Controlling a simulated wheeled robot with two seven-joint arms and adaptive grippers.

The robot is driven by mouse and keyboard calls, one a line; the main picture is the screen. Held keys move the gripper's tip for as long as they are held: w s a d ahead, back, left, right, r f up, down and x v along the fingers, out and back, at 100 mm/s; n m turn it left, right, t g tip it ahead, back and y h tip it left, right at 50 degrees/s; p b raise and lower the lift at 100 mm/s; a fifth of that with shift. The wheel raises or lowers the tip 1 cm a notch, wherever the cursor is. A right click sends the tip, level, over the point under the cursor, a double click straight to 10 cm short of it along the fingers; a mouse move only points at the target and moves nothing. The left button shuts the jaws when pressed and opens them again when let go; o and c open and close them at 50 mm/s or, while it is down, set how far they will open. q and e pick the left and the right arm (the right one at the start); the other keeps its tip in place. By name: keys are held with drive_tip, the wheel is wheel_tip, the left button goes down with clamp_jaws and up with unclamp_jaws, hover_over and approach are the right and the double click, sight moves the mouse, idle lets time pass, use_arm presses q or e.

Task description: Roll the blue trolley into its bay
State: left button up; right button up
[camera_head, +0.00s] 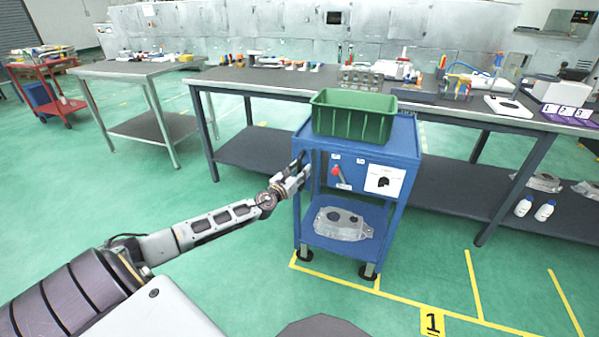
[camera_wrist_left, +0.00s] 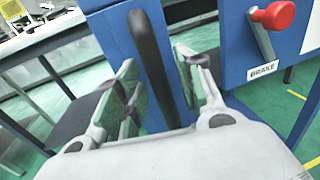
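The blue trolley (camera_head: 403,140) stands upright in front of the long workbench, its front wheels close to a yellow floor line (camera_head: 330,275). Its black upright handle (camera_head: 302,163) is on its left side and also shows in the left wrist view (camera_wrist_left: 150,50). My left gripper (camera_head: 297,178) is at this handle. In the left wrist view its fingers (camera_wrist_left: 160,90) are apart, one on each side of the handle, with gaps showing. A red brake knob (camera_wrist_left: 272,16) sits beside the "BRAKE" label. A floor plate marked 1 (camera_head: 432,322) lies right of the trolley. My right gripper is out of view.
The workbench (camera_head: 262,82) stands close behind. Two white bottles (camera_head: 534,208) are on its lower shelf. Green floor right of the trolley is clear, with yellow lines (camera_head: 473,284).

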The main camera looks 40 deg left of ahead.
use_arm(q)
drive_tip(key=shift+c, duration=0.2)
clamp_jaws()
idle(0.3)
